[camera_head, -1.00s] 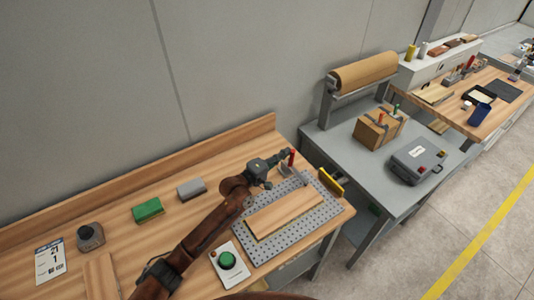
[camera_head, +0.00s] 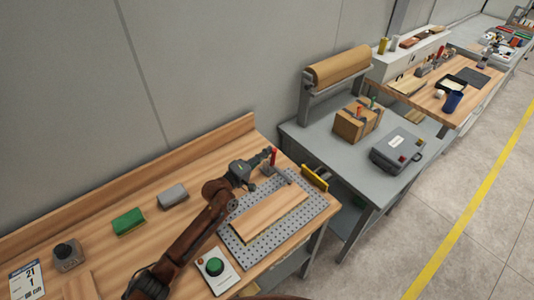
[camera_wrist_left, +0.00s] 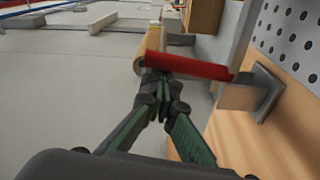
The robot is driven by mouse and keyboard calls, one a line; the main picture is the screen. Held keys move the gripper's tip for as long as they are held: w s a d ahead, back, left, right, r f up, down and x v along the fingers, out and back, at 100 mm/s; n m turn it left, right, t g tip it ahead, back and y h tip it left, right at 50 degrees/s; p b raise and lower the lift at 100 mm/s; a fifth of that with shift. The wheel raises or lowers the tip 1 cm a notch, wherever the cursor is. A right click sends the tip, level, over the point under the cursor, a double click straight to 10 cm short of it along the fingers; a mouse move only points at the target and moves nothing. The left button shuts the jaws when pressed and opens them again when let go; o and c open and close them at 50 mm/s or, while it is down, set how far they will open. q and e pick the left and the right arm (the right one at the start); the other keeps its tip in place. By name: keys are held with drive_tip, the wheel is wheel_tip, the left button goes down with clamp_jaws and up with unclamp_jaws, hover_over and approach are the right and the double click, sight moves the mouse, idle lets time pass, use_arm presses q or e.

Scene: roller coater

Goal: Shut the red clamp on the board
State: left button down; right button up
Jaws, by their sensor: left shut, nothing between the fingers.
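The red clamp handle (camera_head: 273,156) stands upright at the back of the perforated plate (camera_head: 238,245), its grey metal base (camera_head: 279,176) below it. A wooden board (camera_head: 270,216) lies flat on the plate. My left gripper (camera_head: 266,153) is shut and empty, its tips right beside the red handle. In the left wrist view the red handle (camera_wrist_left: 195,66) crosses just beyond the shut fingertips (camera_wrist_left: 160,82); I cannot tell whether they touch it. A grey clamp part (camera_wrist_left: 250,88) shows at its right end. My right gripper is not in view.
A green block (camera_head: 128,221) and a grey block (camera_head: 172,196) lie left on the bench. A yellow-and-black piece (camera_head: 315,178) stands at the plate's right edge. A grey table (camera_head: 330,155) is beyond.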

use_arm(q)
drive_tip(key=s+a+p, duration=0.1)
drive_tip(key=s+a, duration=0.2)
drive_tip(key=a, duration=0.6)
drive_tip(key=shift+s, duration=0.2)
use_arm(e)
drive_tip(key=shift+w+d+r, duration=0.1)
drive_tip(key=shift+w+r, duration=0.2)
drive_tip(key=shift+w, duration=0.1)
use_arm(q)
drive_tip(key=shift+a+r, duration=0.1)
drive_tip(key=shift+r, duration=0.05)
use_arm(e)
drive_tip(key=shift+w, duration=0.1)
